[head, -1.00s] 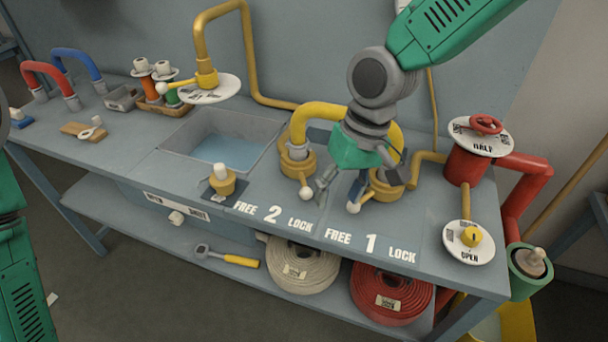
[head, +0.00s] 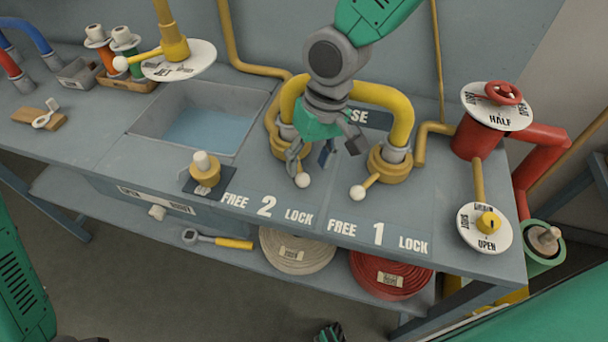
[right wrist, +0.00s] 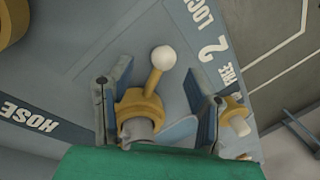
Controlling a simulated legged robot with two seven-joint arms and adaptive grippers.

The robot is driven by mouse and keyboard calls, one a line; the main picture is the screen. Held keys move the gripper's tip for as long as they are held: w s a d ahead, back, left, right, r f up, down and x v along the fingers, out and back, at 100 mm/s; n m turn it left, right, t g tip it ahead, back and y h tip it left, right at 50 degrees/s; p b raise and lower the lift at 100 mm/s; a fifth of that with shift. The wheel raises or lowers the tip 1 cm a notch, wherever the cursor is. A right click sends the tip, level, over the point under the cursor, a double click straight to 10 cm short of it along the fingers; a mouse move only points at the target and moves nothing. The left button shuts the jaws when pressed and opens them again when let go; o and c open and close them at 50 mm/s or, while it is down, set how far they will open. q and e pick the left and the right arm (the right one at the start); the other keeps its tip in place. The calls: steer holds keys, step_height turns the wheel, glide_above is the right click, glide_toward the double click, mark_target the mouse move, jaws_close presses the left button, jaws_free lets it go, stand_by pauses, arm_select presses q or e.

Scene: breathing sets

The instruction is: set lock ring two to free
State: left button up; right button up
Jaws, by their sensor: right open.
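Lock ring two (head: 278,148) is the yellow collar at the left foot of the yellow hose (head: 392,100). Its short lever ends in a white ball (head: 303,180), pointing down and right toward the LOCK word of the label marked 2 (head: 266,207). My right gripper (head: 323,158) is open and low over ring two, partly hiding it. In the right wrist view the open fingers (right wrist: 158,98) stand either side of the ring (right wrist: 140,103) and lever, with gaps; the ball (right wrist: 164,57) reaches past them. My left gripper is not in view.
Lock ring one (head: 390,166) stands close on the right, its white ball (head: 357,193) toward FREE. The red valve (head: 480,140) and a dial (head: 484,228) stand at the right end.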

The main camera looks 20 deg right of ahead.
mark_target(304, 175)
steer(key=f, duration=0.2)
steer(key=a+f, duration=0.1)
steer(key=f, duration=0.1)
steer(key=shift+s+a, duration=0.15)
steer(key=shift+a, duration=0.05)
steer(key=shift+d, duration=0.1)
